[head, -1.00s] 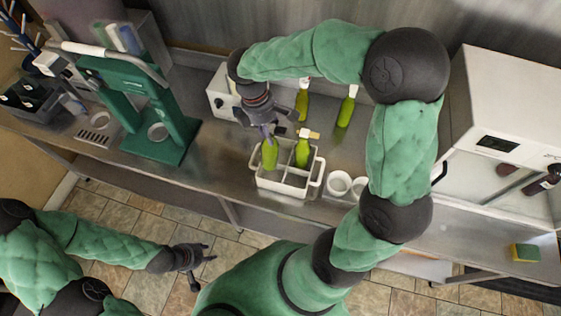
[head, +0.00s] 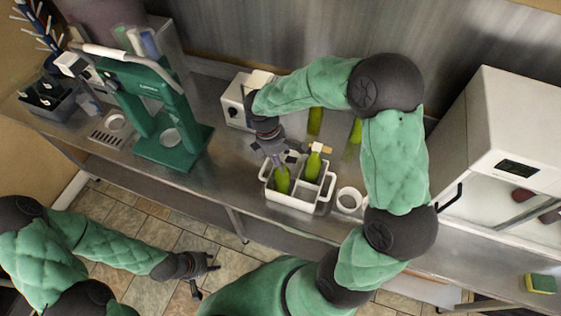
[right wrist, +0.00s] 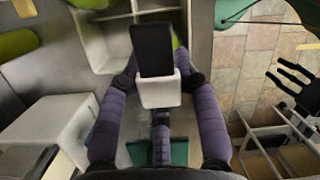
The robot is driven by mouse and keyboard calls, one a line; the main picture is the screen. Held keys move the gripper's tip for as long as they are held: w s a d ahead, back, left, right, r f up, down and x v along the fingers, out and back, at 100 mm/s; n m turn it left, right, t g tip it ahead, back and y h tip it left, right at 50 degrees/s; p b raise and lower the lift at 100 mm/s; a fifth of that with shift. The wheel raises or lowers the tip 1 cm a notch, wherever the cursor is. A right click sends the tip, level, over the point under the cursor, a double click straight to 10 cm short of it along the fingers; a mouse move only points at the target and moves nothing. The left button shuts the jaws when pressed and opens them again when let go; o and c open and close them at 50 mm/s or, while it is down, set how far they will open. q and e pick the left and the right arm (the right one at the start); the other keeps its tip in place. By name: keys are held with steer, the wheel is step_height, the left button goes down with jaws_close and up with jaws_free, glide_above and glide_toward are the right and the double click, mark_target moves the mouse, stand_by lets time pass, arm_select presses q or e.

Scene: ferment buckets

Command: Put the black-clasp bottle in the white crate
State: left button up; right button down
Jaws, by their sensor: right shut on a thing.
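My right gripper (head: 275,160) is shut on a green bottle (head: 282,182) at its neck. The right wrist view shows a black clasp (right wrist: 152,48) and a white top piece (right wrist: 160,90) between the fingers; most of that bottle's body is hidden there. The held bottle is upright in the left part of the white crate (head: 290,207), its lower end apparently inside a compartment; whether it touches the floor I cannot tell. Another green bottle (head: 313,165) with a pale top stands in the crate, to the right. My left gripper (head: 205,278) is open and empty, away from the counter.
Two green bottles (head: 315,121) (head: 354,138) stand on the counter behind the crate, partly hidden by my right arm. A white cup (head: 349,200) is right of the crate. A white box (head: 235,105) is behind left, and a green press (head: 172,150) stands further left.

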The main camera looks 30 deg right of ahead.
steer(key=shift+f, duration=0.3)
steer(key=c, duration=0.9)
jaws_free()
steer(key=shift+f, duration=0.15)
steer(key=v, duration=1.2)
steer(key=shift+p, duration=0.4)
